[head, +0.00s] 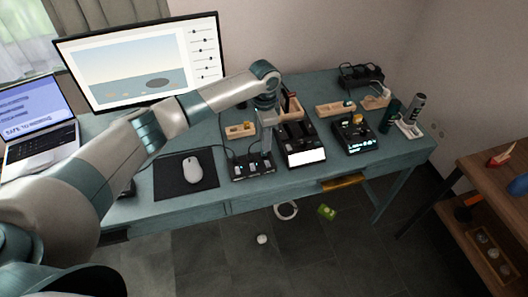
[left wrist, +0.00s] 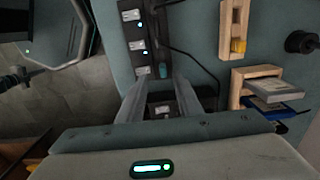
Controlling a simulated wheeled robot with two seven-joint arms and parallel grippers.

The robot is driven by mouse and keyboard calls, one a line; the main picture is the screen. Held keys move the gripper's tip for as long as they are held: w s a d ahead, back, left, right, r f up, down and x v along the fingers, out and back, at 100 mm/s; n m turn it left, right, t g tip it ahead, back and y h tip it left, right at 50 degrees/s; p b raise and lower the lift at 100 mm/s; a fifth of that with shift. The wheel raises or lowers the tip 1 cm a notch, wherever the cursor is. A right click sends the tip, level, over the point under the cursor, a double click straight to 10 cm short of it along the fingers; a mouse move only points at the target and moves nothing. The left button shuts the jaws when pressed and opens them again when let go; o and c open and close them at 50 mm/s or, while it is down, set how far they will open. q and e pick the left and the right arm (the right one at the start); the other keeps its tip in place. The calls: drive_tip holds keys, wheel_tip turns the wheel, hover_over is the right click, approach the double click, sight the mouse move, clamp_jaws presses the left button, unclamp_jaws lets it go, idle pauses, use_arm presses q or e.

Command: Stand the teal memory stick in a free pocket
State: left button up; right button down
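My left gripper (head: 266,148) points down over the black hub (head: 252,174) at the front of the teal table. The hub (left wrist: 131,32) also holds light-labelled sticks (left wrist: 137,45) with small cyan lights. My right gripper is not in view.
A wooden tray (head: 235,133) with a yellow piece stands behind the hub. A black device with a bright screen (head: 306,156) is close on the right. A mouse (head: 193,169) on a dark mat is on the left. A wooden holder (left wrist: 238,82) contains grey and blue pieces.

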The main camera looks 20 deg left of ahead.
use_arm(q)
drive_tip(key=shift+f, duration=0.2)
drive_tip(key=f, duration=0.1)
drive_tip(key=f+p, duration=0.2)
drive_tip(key=shift+w+a+f, duration=0.1)
drive_tip(key=shift+w+f, duration=0.15)
drive_tip(key=shift+f, duration=0.65)
clamp_jaws()
